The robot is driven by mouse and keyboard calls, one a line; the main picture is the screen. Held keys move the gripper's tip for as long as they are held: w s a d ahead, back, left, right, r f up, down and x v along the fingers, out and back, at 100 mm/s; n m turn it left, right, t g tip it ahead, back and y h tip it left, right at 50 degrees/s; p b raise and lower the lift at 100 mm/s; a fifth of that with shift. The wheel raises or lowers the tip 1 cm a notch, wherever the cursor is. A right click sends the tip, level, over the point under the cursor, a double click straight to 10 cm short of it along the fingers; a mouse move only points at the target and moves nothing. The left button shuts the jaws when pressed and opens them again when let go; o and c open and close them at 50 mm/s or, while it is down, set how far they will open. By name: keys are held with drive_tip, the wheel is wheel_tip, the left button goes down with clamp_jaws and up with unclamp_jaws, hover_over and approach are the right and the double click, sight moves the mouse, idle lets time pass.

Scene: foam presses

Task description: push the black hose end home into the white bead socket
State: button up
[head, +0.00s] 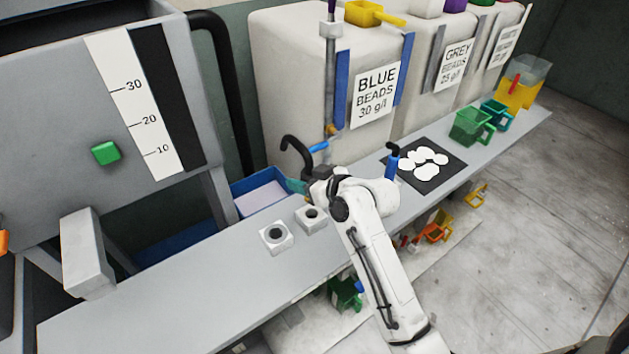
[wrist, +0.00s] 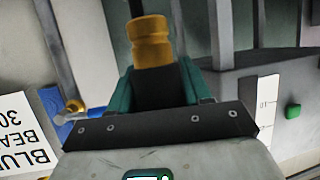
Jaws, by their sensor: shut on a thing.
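In the wrist view my gripper (wrist: 158,82) has its teal fingers shut on a black piece with a ribbed brass tip (wrist: 151,42), apparently the hose end. In the head view my gripper (head: 298,186) is above the bench's back edge, by the blue tray. A curved black hose (head: 290,141) rises beside it; where it joins the gripper is hidden. Two white blocks with dark round holes, (head: 276,237) and (head: 311,218), sit on the bench in front of my gripper, apart from it. I cannot tell which is the white bead socket.
The blue tray (head: 259,196) lies behind the bench (head: 180,290). The blue beads tank (head: 285,75) and its valve pipe (head: 329,85) stand behind my gripper. A black mat (head: 452,165) with white discs and green jugs (head: 470,124) are to the right.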

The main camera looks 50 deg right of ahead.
drive_tip(key=shift+d, duration=0.35)
drive_tip(key=b, duration=0.5)
hover_over(306, 210)
drive_tip(key=shift+f, duration=2.85)
drive_tip(key=shift+f+b, duration=1.3)
drive_tip(key=shift+f, duration=0.75)
drive_tip(key=o, duration=1.3)
drive_tip(key=shift+s, duration=0.1)
drive_tip(key=shift+o, duration=0.2)
drive_tip(key=d+b+v, duration=0.1)
drive_tip(key=v, duration=0.9)
drive_tip(key=shift+s+a, duration=0.35)
drive_tip(key=shift+a, duration=0.15)
drive_tip(key=shift+r, duration=0.1)
